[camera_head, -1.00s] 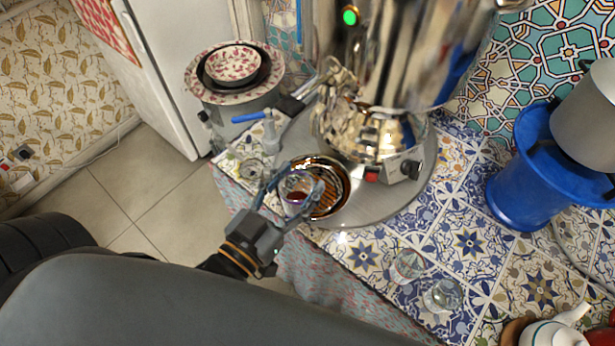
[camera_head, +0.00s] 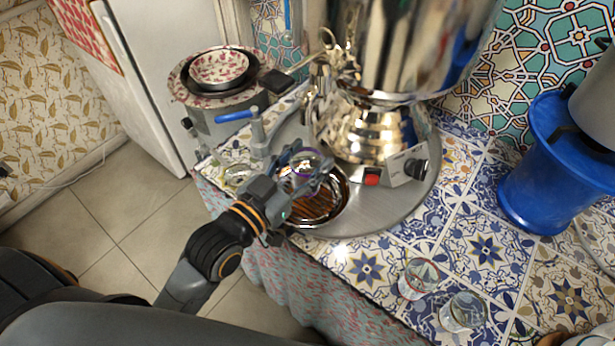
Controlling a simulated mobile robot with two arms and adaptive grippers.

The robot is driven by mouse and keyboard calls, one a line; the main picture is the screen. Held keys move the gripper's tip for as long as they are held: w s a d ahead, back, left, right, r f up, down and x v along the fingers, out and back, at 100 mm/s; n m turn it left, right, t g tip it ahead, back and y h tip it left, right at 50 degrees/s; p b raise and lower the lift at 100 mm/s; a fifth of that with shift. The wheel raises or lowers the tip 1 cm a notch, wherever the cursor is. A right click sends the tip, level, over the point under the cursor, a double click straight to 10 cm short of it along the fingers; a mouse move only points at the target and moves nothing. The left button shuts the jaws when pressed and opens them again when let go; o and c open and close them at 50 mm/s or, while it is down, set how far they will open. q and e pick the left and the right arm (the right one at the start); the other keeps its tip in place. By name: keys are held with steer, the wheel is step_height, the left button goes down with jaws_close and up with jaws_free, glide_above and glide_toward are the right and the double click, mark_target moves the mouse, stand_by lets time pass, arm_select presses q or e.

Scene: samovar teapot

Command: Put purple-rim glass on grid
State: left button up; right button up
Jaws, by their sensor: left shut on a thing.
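The purple-rim glass (camera_head: 306,160) is between the fingers of my left gripper (camera_head: 304,172), which is shut on it. Its purple rim shows, and the fingers hide part of its body. The brown grid (camera_head: 314,206) lies in a round metal bowl on the samovar's grey base tray. The held glass is over the far part of the grid in this view; I cannot tell whether it touches the grid. My right gripper is not in view.
The large shiny samovar (camera_head: 372,125) stands just behind the grid. A blue-handled tap (camera_head: 257,128) rises left of the gripper. A red-rim glass (camera_head: 419,278) and another clear glass (camera_head: 463,311) stand on the tiles at right. A blue stand (camera_head: 560,170) is farther right.

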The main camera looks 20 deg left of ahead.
mark_target(311, 167)
arm_select(q)
steer(key=shift+w+a+f, duration=0.1)
steer(key=shift+w+f, duration=0.6)
steer(key=shift+f, duration=1.6)
steer(key=shift+f+b, duration=0.1)
steer(key=shift+b, duration=0.2)
steer(key=o, duration=1.2)
steer(key=shift+o, duration=0.2)
steer(key=shift+s+a, duration=0.1)
steer(key=p+v, duration=0.1)
steer(key=v, duration=1)
steer(key=shift+s, duration=0.4)
